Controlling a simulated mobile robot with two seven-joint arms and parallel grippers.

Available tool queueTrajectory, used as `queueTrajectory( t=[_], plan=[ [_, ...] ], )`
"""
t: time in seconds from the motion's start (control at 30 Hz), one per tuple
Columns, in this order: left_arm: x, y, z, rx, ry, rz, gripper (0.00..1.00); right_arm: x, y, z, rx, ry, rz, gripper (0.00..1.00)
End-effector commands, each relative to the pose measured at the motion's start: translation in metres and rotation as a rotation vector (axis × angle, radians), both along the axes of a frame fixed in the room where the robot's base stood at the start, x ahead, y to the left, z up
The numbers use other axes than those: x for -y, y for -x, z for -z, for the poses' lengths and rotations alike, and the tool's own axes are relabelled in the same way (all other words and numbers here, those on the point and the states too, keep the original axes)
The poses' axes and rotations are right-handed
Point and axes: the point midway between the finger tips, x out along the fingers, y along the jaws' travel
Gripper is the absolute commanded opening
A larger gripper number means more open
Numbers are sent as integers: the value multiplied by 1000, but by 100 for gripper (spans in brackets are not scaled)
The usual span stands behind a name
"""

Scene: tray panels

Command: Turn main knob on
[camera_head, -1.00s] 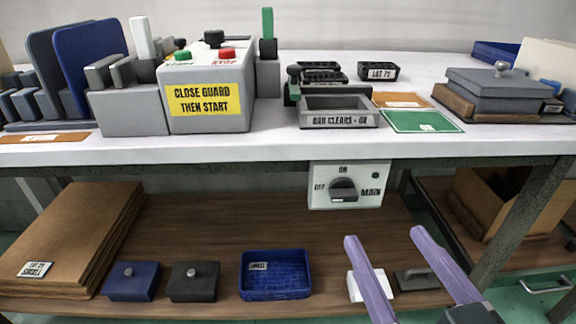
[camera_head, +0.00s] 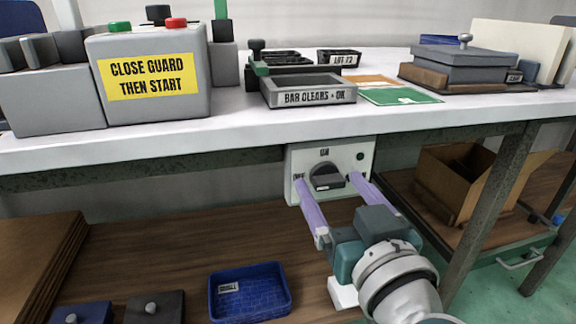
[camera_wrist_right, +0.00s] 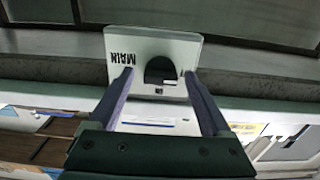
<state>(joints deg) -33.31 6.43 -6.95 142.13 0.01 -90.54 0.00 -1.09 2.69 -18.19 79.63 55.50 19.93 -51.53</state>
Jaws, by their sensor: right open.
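The main knob (camera_head: 325,178) is a dark grey turn knob on a white switch panel (camera_head: 364,148) fixed under the front edge of the bench. ON is printed above it; the OFF label at left is partly hidden by a fingertip. The knob's grip bar looks roughly level. My right gripper (camera_head: 327,179) is open, its lilac fingers on either side of the knob, and not closed on it. The right wrist view shows the knob (camera_wrist_right: 160,69) between the open fingers (camera_wrist_right: 157,76), with MAIN upside down on the panel (camera_wrist_right: 150,42). Fingertip contact with the panel cannot be told.
The bench top (camera_head: 230,128) overhangs above the panel. A bench leg (camera_head: 487,215) stands to the right, near a cardboard box (camera_head: 445,185). A blue tray (camera_head: 249,295) lies on the wooden lower shelf (camera_head: 180,250).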

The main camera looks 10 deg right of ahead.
Motion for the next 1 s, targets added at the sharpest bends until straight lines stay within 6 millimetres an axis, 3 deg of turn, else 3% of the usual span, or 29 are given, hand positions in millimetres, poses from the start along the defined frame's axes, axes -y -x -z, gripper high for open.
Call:
queueTrajectory(
  t=[0.27,1.0],
  plan=[
    [-2,0,0,0,-8,4,50,0,-1,0,-1,0,0,80],
    [-3,0,0,1,-11,5,50,0,-1,0,0,0,0,0]
  ],
)
